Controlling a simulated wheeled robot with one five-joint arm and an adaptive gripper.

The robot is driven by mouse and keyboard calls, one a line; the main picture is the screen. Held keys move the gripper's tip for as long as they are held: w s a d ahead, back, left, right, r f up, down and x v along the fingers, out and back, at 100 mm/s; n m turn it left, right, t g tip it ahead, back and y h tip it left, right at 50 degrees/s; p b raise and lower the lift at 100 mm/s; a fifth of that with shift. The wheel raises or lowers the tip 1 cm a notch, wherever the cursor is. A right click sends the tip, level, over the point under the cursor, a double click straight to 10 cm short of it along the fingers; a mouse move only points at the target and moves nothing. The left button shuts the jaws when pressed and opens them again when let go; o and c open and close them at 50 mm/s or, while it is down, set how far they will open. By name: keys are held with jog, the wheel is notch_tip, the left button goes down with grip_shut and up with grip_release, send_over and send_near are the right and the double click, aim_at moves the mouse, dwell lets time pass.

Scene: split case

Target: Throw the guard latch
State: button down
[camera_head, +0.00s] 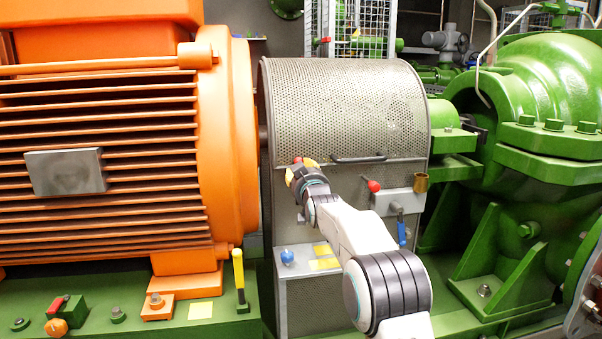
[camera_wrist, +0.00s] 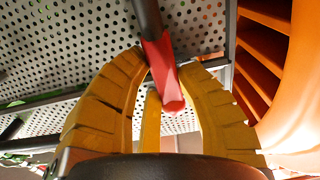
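The mesh guard (camera_head: 340,105) stands between the orange motor and the green pump. A dark lever with a red grip (camera_wrist: 163,75) stands out in front of the guard's perforated sheet in the wrist view; a bit of its red shows at my fingers in the head view (camera_head: 298,160). My gripper (camera_head: 302,167) is at the guard's left side. Its yellow fingers (camera_wrist: 162,68) curve in on both sides of the red grip and appear to touch it near their tips. A second red knob (camera_head: 373,186) sits on the guard's right side, apart from my gripper.
The orange motor (camera_head: 100,150) is close on the left, the green pump (camera_head: 540,90) on the right. A black handle bar (camera_head: 358,159) crosses the guard. A grey box (camera_head: 398,201) with a blue-handled part (camera_head: 402,234) and a blue knob (camera_head: 287,257) are lower down.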

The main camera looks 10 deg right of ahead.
jog(key=c, duration=0.8)
grip_release()
jog(key=shift+c, duration=0.2)
jog(key=s, duration=1.2)
jog(key=shift+r, duration=0.1)
jog(key=s+r+g+p, duration=0.5)
jog(key=s+p, duration=0.7)
jog(key=s, duration=0.2)
jog(key=s+r+g+p, duration=0.4)
jog(key=s+p, duration=0.7)
jog(key=s, duration=0.4)
jog(key=s+r+g+p, duration=0.5)
jog(key=s+p, duration=0.7)
jog(key=s, duration=0.3)
jog(key=shift+d+r+g+p, duration=0.3)
jog(key=shift+d+r+p, duration=0.05)
jog(key=shift+r, duration=0.4)
